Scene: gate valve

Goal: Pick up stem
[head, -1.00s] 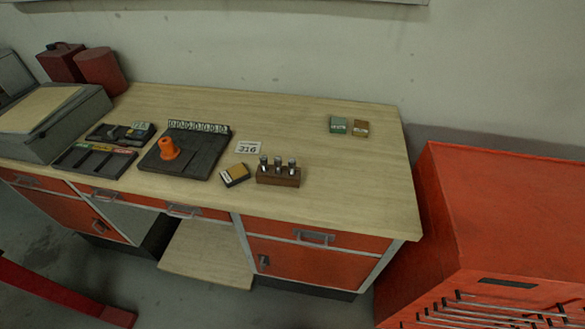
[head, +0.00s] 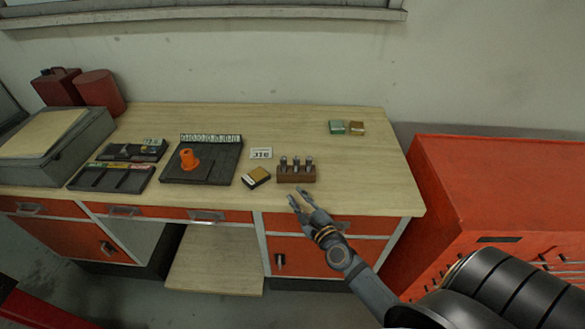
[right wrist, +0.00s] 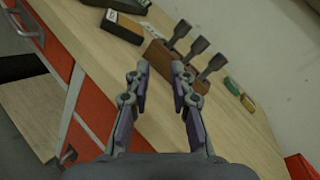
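Several metal stems (head: 296,163) stand upright in a row in a small brown wooden block (head: 296,174) on the workbench. They also show in the right wrist view as grey stems (right wrist: 199,45) with wider tops, in the brown block (right wrist: 163,60). My right gripper (head: 300,197) is at the front edge of the bench, just in front of the block. In the right wrist view its two fingers (right wrist: 160,72) are apart with nothing between them, short of the block and not touching it. My left gripper is not in view.
A black and yellow box (head: 256,178) lies left of the block. A black tray with an orange cone (head: 189,159) and a number card (head: 261,153) are further left. Green and brown small boxes (head: 346,128) sit at the back right. A red cabinet (head: 470,185) stands right of the bench.

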